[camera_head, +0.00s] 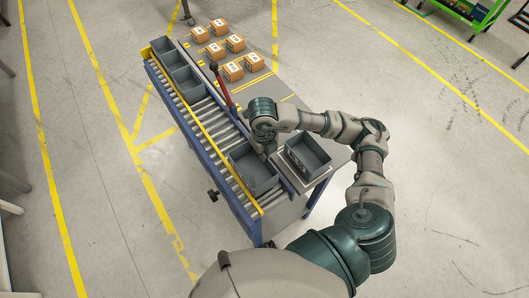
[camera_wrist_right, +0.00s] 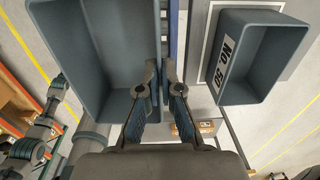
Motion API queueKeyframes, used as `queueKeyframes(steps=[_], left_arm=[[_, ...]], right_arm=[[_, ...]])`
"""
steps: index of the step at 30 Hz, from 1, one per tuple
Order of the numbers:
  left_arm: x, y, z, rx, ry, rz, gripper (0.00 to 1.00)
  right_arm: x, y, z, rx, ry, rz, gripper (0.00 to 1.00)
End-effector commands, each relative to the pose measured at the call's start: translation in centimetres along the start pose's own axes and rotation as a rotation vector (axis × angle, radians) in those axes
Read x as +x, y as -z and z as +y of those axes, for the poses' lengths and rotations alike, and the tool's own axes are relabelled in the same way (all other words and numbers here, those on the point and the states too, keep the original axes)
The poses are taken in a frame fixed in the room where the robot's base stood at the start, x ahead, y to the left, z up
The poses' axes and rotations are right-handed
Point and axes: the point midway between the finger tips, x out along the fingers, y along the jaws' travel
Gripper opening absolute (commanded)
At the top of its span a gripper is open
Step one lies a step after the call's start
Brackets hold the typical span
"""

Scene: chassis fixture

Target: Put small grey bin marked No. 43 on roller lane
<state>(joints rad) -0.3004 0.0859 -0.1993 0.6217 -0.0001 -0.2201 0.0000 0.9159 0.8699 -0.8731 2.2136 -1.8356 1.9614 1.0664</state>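A grey open bin (camera_head: 250,180) sits on the near end of the roller lane (camera_head: 203,125); no number shows on it. The same bin fills the left of the wrist view (camera_wrist_right: 95,55). My right gripper (camera_head: 268,152) is at its right wall. In the wrist view the two fingers (camera_wrist_right: 162,75) stand either side of that wall's rim, close together, and appear shut on it. A second grey bin (camera_head: 308,155), labelled No. 50 in the wrist view (camera_wrist_right: 262,60), stands on a plate right of the lane. No label reading No. 43 is legible. My left gripper is out of view.
Several grey bins (camera_head: 181,77) stand at the lane's far end. Several numbered orange-brown boxes (camera_head: 233,72) lie on the grey table (camera_head: 270,100). A red upright lever (camera_head: 221,88) rises beside the lane. The middle rollers are clear, with a yellow rail along the left edge.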

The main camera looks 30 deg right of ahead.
Motion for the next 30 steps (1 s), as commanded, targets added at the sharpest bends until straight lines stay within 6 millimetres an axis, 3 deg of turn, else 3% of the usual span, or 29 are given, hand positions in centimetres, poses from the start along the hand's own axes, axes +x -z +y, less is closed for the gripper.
queueKeyframes(steps=[17,30], left_arm=[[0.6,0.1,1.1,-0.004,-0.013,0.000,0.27],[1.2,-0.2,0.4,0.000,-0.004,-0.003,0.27]], right_arm=[[0.0,0.1,-0.5,0.001,-0.001,0.000,0.00],[0.1,0.2,-0.9,0.002,-0.031,-0.001,0.00]])
